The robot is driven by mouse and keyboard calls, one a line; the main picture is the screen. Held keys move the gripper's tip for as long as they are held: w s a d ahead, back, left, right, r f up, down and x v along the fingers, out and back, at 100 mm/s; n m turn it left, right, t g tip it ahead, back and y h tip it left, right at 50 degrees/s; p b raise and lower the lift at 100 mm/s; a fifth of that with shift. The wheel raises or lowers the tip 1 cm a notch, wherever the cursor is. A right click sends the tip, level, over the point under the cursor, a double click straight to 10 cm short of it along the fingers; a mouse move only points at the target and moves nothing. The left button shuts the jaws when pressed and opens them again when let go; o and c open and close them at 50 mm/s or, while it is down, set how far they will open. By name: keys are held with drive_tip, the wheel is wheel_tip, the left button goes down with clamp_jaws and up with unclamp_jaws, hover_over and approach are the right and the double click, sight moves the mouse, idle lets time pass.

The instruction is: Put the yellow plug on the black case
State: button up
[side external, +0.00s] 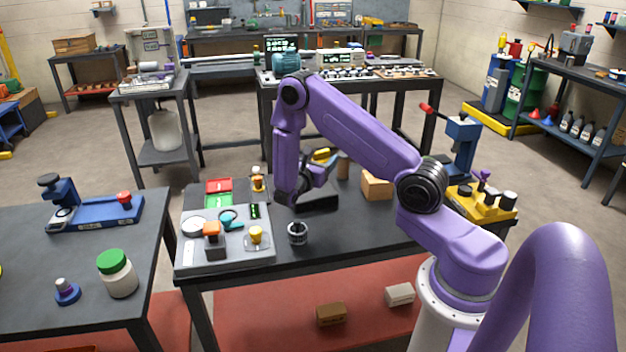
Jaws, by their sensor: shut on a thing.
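My gripper (322,172) is over the middle of the dark table, turned away from the camera, and its fingers are mostly hidden behind its own dark body. It is shut, with a yellow piece (322,155), which looks like the yellow plug, showing at its far end. The grip itself is hidden. A small round black case (297,233) with pale bands stands upright near the table's front edge, in front of and below my gripper, apart from it. Another yellow-topped part (256,235) stands on the grey panel left of the case.
A yellow rack (482,206) and a blue press stand at right. The table right of the case is clear.

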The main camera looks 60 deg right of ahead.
drive_tip(key=w+f, duration=0.1)
drive_tip(key=f, duration=0.1)
drive_tip(key=w+d+f, duration=0.1)
drive_tip(key=w+f, duration=0.1)
drive_tip(key=w+d+f, duration=0.1)
drive_tip(key=shift+w+d+f, duration=0.2)
drive_tip(key=shift+d+f, duration=0.05)
drive_tip(key=shift+f, duration=0.15)
drive_tip(key=shift+w+f, duration=0.1)
drive_tip(key=shift+f, duration=1.55)
drive_tip(key=shift+f, duration=0.1)
drive_tip(key=o, duration=1.1)
drive_tip(key=shift+c, duration=0.2)
